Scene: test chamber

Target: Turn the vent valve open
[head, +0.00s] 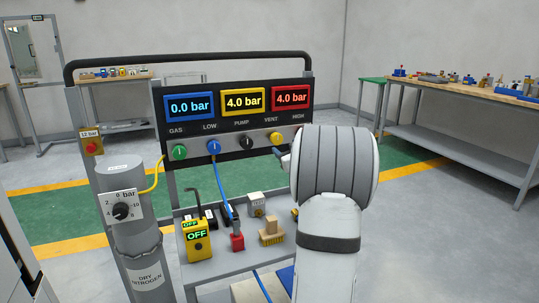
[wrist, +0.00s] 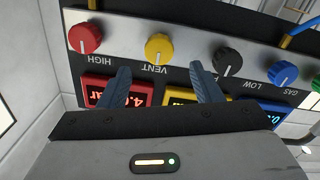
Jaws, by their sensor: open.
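The vent valve is a yellow knob (head: 275,138) on the black panel (head: 238,150), right of the black pump knob (head: 246,142). In the wrist view, upside down, the yellow vent knob (wrist: 158,47) lies between the red high knob (wrist: 86,38) and the black pump knob (wrist: 227,62). My gripper (wrist: 160,67) is open and empty. Its two fingertips are spread either side of the vent knob's line, appearing just short of it, not closed on it. In the head view my arm hides most of the gripper and the red knob.
Blue (head: 214,147) and green (head: 180,152) knobs sit further left. Displays read 0.0, 4.0 and 4.0 bar. Below is a small table with a yellow OFF device (head: 196,240) and several fittings. A grey cylinder (head: 130,225) with a gauge stands left.

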